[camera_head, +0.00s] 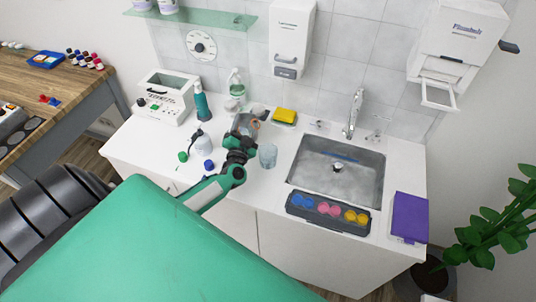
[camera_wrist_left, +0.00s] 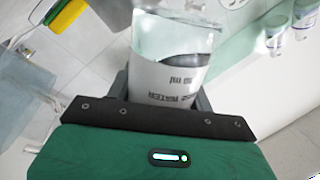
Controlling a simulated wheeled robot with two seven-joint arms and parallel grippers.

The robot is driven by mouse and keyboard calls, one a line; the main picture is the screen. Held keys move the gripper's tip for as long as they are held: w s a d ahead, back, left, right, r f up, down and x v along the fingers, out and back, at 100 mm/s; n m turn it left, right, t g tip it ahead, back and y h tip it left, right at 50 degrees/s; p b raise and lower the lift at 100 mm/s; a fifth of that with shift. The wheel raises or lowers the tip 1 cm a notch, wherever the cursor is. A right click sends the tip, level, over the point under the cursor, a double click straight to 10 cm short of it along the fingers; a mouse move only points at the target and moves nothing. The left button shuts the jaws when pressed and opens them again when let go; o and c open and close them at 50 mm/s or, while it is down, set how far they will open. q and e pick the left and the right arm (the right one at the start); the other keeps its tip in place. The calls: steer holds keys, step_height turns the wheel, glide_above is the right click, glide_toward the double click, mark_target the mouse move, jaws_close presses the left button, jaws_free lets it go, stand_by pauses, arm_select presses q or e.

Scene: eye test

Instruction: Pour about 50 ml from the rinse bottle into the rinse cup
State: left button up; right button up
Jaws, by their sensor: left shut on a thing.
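My left gripper (camera_head: 240,143) is shut on a clear bottle (camera_head: 246,125) above the counter, left of the sink. In the left wrist view this bottle (camera_wrist_left: 163,82) has a white label with dark print that includes "WATER", and liquid shows inside. The gripper's fingers (camera_wrist_left: 162,92) are on both sides of it. I take it as the rinse bottle; its exact tilt is hard to tell. A clear, bluish cup (camera_head: 267,155) stands on the counter just right of the gripper, apart from the bottle. A bluish see-through shape (camera_wrist_left: 22,95) at the wrist view's left is probably this cup. My right gripper is not seen.
A sink (camera_head: 338,172) with a faucet (camera_head: 354,113) lies to the right. A sponge (camera_head: 284,116) is behind the cup. A white bottle (camera_head: 198,143) and blue cap (camera_head: 209,165) stand left of the gripper.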

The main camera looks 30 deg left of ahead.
arm_select(q)
steer(key=m+b, duration=0.1)
steer(key=f+m+b, duration=0.1)
steer(key=shift+a+t+h+b, duration=0.3)
steer(key=shift+t+b, duration=0.05)
steer(key=shift+t, duration=0.05)
steer(key=shift+a+r+m, duration=0.1)
steer(key=shift+r+m, duration=0.5)
steer(key=shift+r, duration=0.05)
steer(key=shift+s+r+m+h, duration=0.1)
steer(key=shift+r+m+h, duration=0.2)
steer(key=shift+r+m, duration=0.4)
steer(key=f+m+b, duration=0.1)
steer(key=b, duration=0.1)
steer(key=shift+a+f+m+t+b, duration=0.1)
steer(key=shift+a+m+t+b, duration=0.05)
steer(key=shift+m+t+b, duration=0.15)
steer(key=shift+r+m+h, duration=0.2)
steer(key=shift+m+h, duration=0.1)
steer(key=shift+m, duration=0.1)
steer(key=shift+d+f+m+p, duration=0.2)
steer(key=shift+m+p, duration=0.1)
steer(key=shift+p, duration=0.3)
steer(key=shift+d+f+m+t+h+p, duration=0.3)
steer(key=shift+f+m, duration=0.2)
steer(key=shift+m, duration=0.1)
steer(key=shift+f+m+p, duration=0.1)
steer(key=shift+m+p, duration=0.35)
steer(key=shift+m, duration=0.05)
steer(key=shift+p, duration=0.3)
